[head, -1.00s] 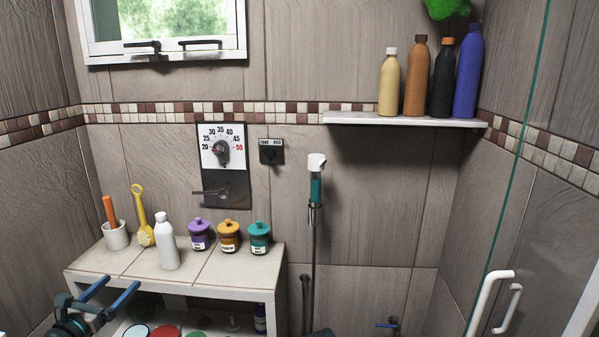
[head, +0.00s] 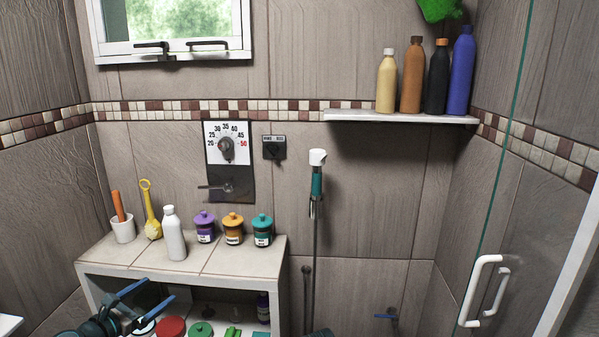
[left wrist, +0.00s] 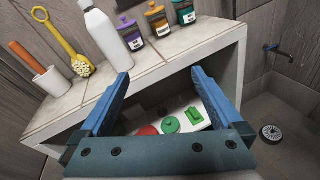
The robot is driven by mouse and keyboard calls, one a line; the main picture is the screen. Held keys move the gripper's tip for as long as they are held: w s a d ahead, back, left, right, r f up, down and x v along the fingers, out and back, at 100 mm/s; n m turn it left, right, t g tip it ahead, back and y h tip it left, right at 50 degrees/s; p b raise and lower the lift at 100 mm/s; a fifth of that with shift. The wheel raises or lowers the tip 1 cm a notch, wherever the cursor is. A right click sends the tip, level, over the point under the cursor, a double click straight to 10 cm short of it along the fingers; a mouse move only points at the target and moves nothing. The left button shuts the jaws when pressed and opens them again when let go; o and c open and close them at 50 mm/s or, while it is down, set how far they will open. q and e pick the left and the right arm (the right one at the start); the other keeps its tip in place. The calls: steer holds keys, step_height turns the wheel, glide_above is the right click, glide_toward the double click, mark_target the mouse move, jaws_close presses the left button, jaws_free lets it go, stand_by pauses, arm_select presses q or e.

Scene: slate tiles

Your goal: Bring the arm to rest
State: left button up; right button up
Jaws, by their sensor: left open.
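My left gripper (head: 161,289) is at the lower left of the head view, in front of the tiled bench (head: 150,262). Its two blue fingers are apart with nothing between them. In the left wrist view the open gripper (left wrist: 161,74) points at the bench front, with the opening under the bench top between its fingers. No contact with the bench or its items shows. My right gripper is not seen; only a small dark teal piece shows at the bottom edge of the head view.
On the bench stand a white bottle (head: 174,234), a cup with an orange handle (head: 122,228), a yellow brush (head: 151,212) and purple, orange and teal jars (head: 263,231). Several lids lie below, including a red one (head: 171,327). A shelf (head: 400,118) holds bottles. A glass door has a white handle (head: 484,290).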

arm_select(q)
steer(key=s+d+f+m+g+h, duration=0.1)
steer(key=d+f+m+g, duration=0.3)
steer(key=d, duration=0.4)
steer(key=s+d+f+m+g, duration=0.2)
steer(key=d+f+m, duration=0.2)
steer(key=d+m, duration=0.25)
steer(key=s+d+f+m+g+h, duration=0.1)
steer(key=d+f+m+g, duration=0.35)
steer(key=d, duration=0.45)
steer(key=s+d+f+m+g+y, duration=0.2)
steer(key=s+d+f+m+y, duration=0.15)
steer(key=s+m, duration=0.45)
steer(key=s+d+f+m+g+y, duration=0.2)
steer(key=s+d+m+g+y, duration=0.25)
steer(key=m, duration=0.55)
step_height(320, 180, up, 14)
steer(key=s+t+p, duration=0.1)
steer(key=p, duration=1.3)
steer(key=shift+a+t+y, duration=0.3)
steer(key=shift+y, duration=0.1)
steer(key=shift+c, duration=0.3)
